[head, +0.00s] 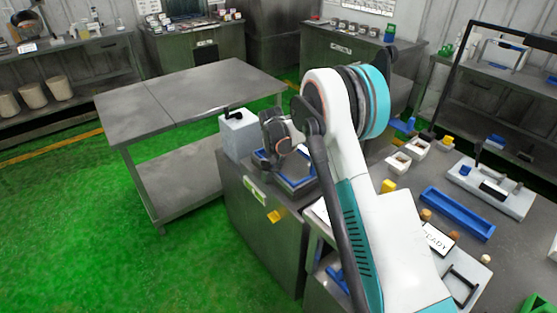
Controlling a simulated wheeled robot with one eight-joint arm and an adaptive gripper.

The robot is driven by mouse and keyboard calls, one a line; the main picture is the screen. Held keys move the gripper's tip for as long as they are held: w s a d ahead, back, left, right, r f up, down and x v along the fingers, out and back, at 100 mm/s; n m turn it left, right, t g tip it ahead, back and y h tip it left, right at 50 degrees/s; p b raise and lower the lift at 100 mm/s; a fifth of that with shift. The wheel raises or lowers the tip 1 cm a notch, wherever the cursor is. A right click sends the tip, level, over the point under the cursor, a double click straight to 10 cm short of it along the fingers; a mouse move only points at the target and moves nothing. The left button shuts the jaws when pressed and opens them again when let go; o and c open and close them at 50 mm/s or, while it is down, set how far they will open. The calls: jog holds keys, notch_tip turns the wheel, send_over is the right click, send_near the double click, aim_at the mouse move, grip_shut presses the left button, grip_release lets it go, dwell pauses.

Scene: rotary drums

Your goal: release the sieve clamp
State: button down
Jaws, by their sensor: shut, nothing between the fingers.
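My gripper (268,164) hangs at the end of my white and teal arm, above the dark cabinet in the middle of the head view. It is shut, with nothing seen between its fingers. Below and to the right of it is a blue-edged tray or frame (300,186) on the cabinet top, partly hidden by my gripper and arm. A pale box with a black crank-like handle (238,134) stands just left of my gripper. I cannot make out the sieve clamp for certain; it may be hidden behind my gripper or arm.
A bare steel table (185,92) stands at the back left. On the right, a workbench holds a long blue tray (457,213), a READY sign (437,239), white containers (398,163) and several small parts. Green floor (90,230) is clear at the left.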

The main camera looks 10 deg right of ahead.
aim_at(280, 173)
jog(key=s+m, duration=0.1)
jog(key=m+h, duration=0.1)
jog(key=m, duration=0.1)
jog(key=shift+s+a+m+g, duration=0.1)
jog(key=shift+s+m+g, duration=0.2)
jog(key=shift+s, duration=0.05)
jog(key=shift+s+a+m+g+b, duration=0.15)
jog(key=shift+s+m+g+b, duration=0.3)
jog(key=shift+m, duration=0.55)
jog(key=shift+s+a, duration=0.1)
jog(key=shift+s, duration=0.3)
